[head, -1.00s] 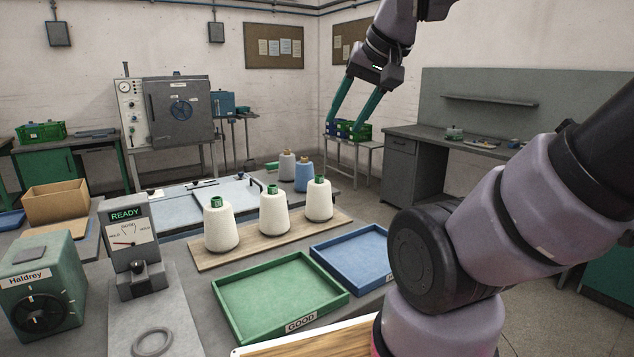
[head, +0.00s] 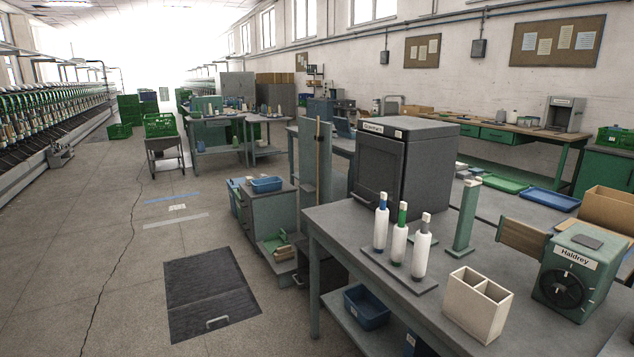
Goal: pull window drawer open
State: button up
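My gripper and arm are not in the present head view. A wood-topped bench (head: 540,132) stands along the right wall at the back. Under its top are green drawer fronts, one of them the drawer (head: 500,137) near the bench's middle; it looks shut. No label names any of these as the window drawer, and I cannot tell which one it is. The windows (head: 373,10) are high on the wall above and to the left of that bench.
A grey table (head: 385,272) with a dark oven-like box (head: 405,160), white bobbins (head: 399,240) and the green Haldrey box (head: 572,275) fills the near right. A floor hatch (head: 208,290) lies left of it. Open floor runs along the left aisle beside the spinning machine (head: 45,120).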

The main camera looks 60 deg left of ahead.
aim_at(370, 198)
jog(key=u, duration=1.8)
jog(key=i+j, duration=1.05)
jog(key=i+j+z, duration=0.15)
jog(key=i+j, duration=0.95)
